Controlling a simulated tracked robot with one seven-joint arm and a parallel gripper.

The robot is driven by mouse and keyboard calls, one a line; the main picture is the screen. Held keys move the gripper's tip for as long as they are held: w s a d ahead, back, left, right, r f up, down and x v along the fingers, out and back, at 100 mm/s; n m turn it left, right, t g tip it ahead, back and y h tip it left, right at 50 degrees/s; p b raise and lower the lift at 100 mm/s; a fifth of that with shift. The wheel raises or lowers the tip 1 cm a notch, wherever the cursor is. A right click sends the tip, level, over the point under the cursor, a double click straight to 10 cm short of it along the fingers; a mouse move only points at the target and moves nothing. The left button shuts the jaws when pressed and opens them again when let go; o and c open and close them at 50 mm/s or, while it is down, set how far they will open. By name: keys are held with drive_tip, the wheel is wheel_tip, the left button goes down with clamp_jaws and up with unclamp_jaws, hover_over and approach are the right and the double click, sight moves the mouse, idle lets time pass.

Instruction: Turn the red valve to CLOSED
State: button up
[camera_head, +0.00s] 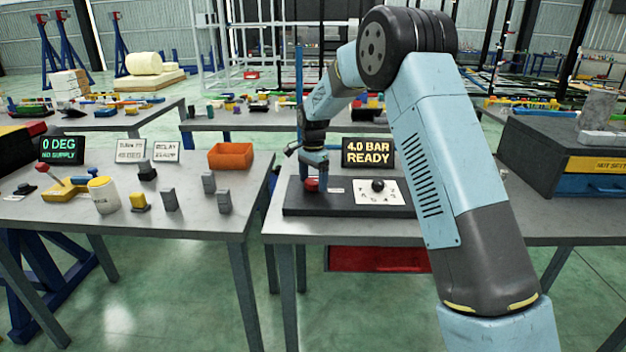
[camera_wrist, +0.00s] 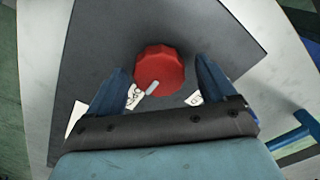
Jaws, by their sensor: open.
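The red valve (camera_wrist: 158,70) is a faceted knob with a short pale mark on it, on a dark board (camera_wrist: 95,45). In the head view the valve (camera_head: 311,184) shows as a small red shape at the left end of the dark board (camera_head: 300,208). My gripper (camera_wrist: 160,82) is open, with one blue finger on each side of the valve's near part. I cannot tell whether the fingers touch it. White labels lie beside the valve, partly hidden by the fingers; their full words are not readable. In the head view my gripper (camera_head: 314,168) is above the valve.
A display reading "4.0 BAR READY" (camera_head: 368,153) stands behind the board. A white card with a black knob (camera_head: 378,186) lies to the valve's right. An orange bin (camera_head: 230,156) and several small blocks stand on the left table. A dark cabinet (camera_head: 560,150) stands at right.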

drive_tip(key=c, duration=1.1)
drive_tip(key=shift+o, duration=0.2)
drive_tip(key=shift+n, duration=0.3)
drive_tip(key=n, duration=1.3)
drive_tip(key=shift+n, duration=2.1)
drive_tip(key=shift+w, duration=0.1)
